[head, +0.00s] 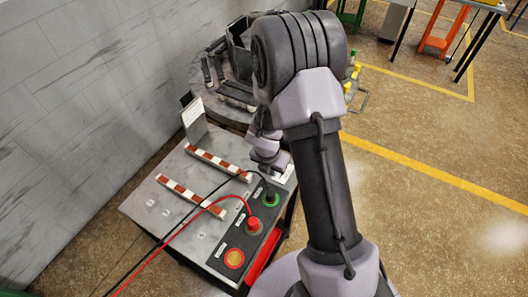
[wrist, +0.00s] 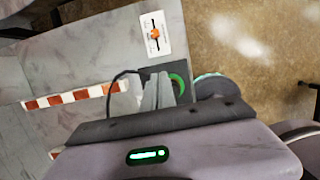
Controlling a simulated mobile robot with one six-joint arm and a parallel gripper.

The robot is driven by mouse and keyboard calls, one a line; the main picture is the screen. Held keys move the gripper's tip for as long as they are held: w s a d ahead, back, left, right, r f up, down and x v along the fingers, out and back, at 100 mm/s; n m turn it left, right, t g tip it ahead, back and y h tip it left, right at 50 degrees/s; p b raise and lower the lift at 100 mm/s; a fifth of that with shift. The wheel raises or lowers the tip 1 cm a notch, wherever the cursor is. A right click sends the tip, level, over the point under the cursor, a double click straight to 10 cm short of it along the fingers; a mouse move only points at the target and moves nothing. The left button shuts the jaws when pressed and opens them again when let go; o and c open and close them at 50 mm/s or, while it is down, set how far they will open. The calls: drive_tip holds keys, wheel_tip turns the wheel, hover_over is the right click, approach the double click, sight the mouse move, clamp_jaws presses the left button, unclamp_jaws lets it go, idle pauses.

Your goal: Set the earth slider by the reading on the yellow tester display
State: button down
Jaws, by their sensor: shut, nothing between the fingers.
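The earth slider shows in the wrist view as an orange knob (wrist: 155,34) on a white plate (wrist: 165,45) with a dark slot and tick marks. The knob sits near the middle of the slot. My gripper (wrist: 150,95) is shut and empty, below the plate in the wrist view and apart from the knob. In the head view my gripper (head: 268,163) is over the right side of the grey bench, partly hidden by my arm. I cannot make out the yellow tester or a reading on its display in either view.
The grey bench (head: 150,207) carries red-and-white striped bars (head: 190,197) and a dark panel with green (head: 270,199), red (head: 253,225) and orange (head: 234,259) round fittings. Red and black cables cross the bench. A round furnace part stands behind. Open floor lies right.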

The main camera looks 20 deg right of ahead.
sight(276, 185)
drive_tip(key=b+x, duration=0.1)
drive_tip(key=x, duration=0.2)
drive_tip(key=b+x, duration=0.2)
drive_tip(key=x, duration=0.1)
drive_tip(key=b+x, duration=0.2)
drive_tip(key=x, duration=0.1)
drive_tip(key=shift+s+f, duration=0.25)
drive_tip(key=shift+f, duration=0.05)
drive_tip(key=shift+w+d+r+p, duration=0.1)
drive_tip(key=shift+w+d+p, duration=0.35)
drive_tip(key=shift+w+d, duration=0.3)
drive_tip(key=shift+w+d+p, duration=0.45)
drive_tip(key=shift+w+d, duration=0.1)
drive_tip(key=shift+d, duration=0.35)
drive_tip(key=shift+w+d+r+p, duration=0.2)
drive_tip(key=shift+d+p, duration=0.05)
drive_tip(key=shift+p, duration=0.35)
drive_tip(key=shift+w+d+p, duration=0.8)
drive_tip(key=shift+d+p, duration=0.15)
drive_tip(key=shift+d, duration=0.1)
drive_tip(key=shift+w+d+f, duration=0.1)
drive_tip(key=shift+w+f, duration=0.05)
